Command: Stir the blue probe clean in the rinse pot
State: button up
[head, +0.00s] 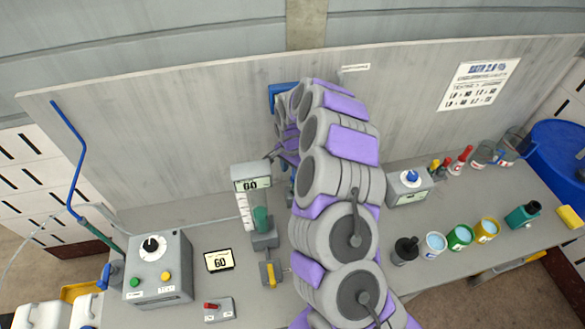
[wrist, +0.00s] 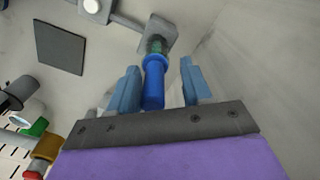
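The blue probe (wrist: 153,88) shows in the wrist view as a blue handle with a collar, its far end at a grey block (wrist: 160,35) with a bit of green. My gripper (wrist: 159,66) has its two blue fingers on either side of the handle. The handle is close to the left finger, and a gap shows on the right, so the fingers look open. In the head view my arm hides the gripper and probe. Open pots stand right of my arm: one with pale blue contents (head: 436,242), a green one (head: 460,238) and a yellow one (head: 487,230). I cannot tell which is the rinse pot.
A black pot (head: 405,251) stands left of the coloured pots. A grey dial box (head: 409,187) is behind them. Left of my arm are a beaker stand (head: 264,238), a display (head: 219,261) and a control box (head: 158,272). A wall panel (head: 200,130) closes the back.

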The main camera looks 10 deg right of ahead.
jog(key=shift+d, duration=0.1)
jog(key=shift+c, duration=0.6)
jog(key=shift+d, duration=0.95)
jog(key=c, duration=0.5)
grip_shut()
jog(key=shift+o, duration=1)
grip_release()
jog(key=shift+a, duration=0.65)
grip_shut()
jog(key=shift+d, duration=0.35)
jog(key=shift+r, duration=0.35)
jog(key=shift+a+r+p, duration=0.2)
jog(key=shift+r+p, duration=0.1)
jog(key=shift+r, duration=0.65)
jog(key=shift+d+r, duration=0.15)
jog(key=shift+r, duration=1.05)
